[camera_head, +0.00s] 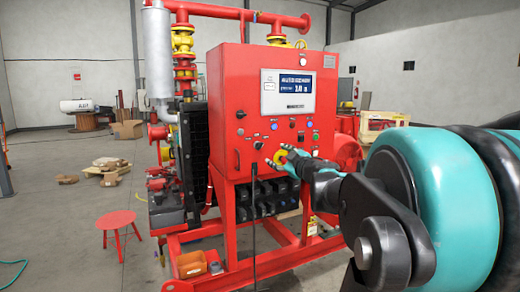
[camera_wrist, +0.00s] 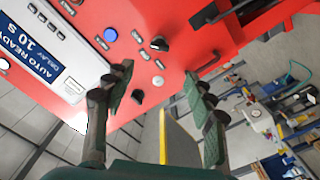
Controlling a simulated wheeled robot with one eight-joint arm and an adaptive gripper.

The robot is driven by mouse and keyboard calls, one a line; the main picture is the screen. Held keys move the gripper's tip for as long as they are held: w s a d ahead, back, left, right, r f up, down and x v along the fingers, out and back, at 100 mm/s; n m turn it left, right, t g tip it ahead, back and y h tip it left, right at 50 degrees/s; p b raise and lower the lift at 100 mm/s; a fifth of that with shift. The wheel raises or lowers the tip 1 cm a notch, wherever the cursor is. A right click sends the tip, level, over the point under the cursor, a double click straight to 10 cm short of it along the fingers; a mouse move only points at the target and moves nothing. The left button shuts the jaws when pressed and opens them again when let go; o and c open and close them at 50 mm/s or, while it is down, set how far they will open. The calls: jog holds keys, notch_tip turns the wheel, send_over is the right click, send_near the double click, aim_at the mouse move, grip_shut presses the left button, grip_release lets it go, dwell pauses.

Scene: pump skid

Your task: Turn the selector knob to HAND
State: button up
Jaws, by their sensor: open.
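The red control panel (camera_head: 227,115) stands upright with a display and a row of small controls below it. In the wrist view the panel (camera_wrist: 110,15) shows tilted, with a black knob (camera_wrist: 160,45) and a second black knob (camera_wrist: 138,95). Their labels are too small to read, so I cannot tell which is the selector or where it points. My gripper (camera_wrist: 160,78) is open and empty, with its fingers apart in front of the panel; neither finger visibly holds a knob. In the head view my gripper (camera_head: 284,158) is at the panel's lower right and hides part of it.
The display (camera_head: 288,92) is on the upper panel. A blue button (camera_wrist: 110,35) and a grey round control (camera_wrist: 158,80) sit near the knobs. Black battery-like units (camera_head: 262,198) are below the panel. A red stool (camera_head: 118,218) stands on open floor at left.

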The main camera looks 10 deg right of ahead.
aim_at(261, 147)
jog(key=x, duration=1.3)
jog(key=shift+w, duration=0.3)
jog(key=shift+c, duration=0.3)
jog(key=c, duration=1.1)
